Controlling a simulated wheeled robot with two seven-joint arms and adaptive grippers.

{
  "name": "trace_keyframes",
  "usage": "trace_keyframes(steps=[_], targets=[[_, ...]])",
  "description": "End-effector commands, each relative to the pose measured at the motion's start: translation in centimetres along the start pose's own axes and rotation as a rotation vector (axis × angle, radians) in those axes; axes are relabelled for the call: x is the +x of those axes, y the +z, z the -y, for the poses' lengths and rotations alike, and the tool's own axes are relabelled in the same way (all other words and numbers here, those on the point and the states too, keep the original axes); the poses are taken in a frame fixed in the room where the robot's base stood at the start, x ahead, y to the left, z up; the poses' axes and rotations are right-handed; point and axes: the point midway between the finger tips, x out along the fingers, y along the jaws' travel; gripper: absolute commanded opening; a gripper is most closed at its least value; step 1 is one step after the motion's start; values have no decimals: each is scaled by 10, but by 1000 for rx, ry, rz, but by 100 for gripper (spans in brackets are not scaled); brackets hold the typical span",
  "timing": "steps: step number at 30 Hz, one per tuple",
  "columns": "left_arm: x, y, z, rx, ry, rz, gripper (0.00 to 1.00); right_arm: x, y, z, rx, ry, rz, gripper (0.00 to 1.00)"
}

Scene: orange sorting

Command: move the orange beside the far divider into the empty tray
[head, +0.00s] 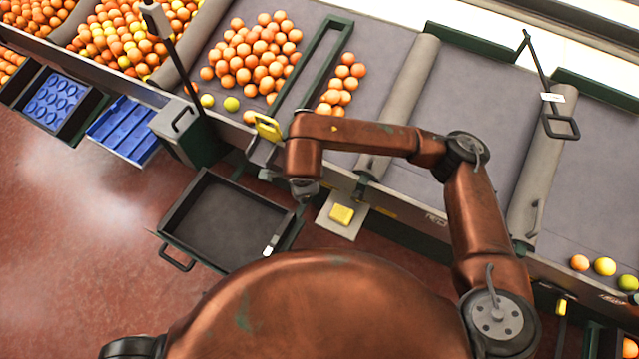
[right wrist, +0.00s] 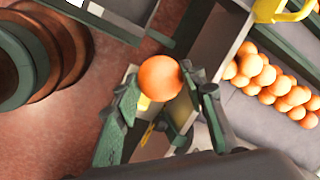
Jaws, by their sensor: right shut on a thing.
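My right gripper (head: 304,191) hangs at the right edge of the empty tray (head: 225,178), between it and the conveyor's front. In the right wrist view its two green fingers are shut on an orange (right wrist: 160,77). In the head view my wrist hides that orange. The tray is black, bare inside, with a small white label at its near right corner. A dark green divider frame (head: 338,22) stands on the belt with oranges on both sides. My left gripper is not in view.
Loose oranges lie right of the divider (head: 342,85), with a larger pile (head: 255,58) to its left. A yellow handle (head: 268,127) sits at the belt's front edge. A yellow button (head: 342,214) is right of my gripper. Blue trays (head: 122,131) stand at the left.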

Motion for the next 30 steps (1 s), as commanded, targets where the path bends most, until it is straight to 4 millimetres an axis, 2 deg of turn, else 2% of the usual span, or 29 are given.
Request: trace_keyframes(steps=[3,17,30], targets=[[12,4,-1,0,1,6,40,7,24,1,-4,0,1,12],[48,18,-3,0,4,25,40,32,108,4,-3,1,1,12],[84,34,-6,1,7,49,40,69,183,2,-1,2,0,12]])
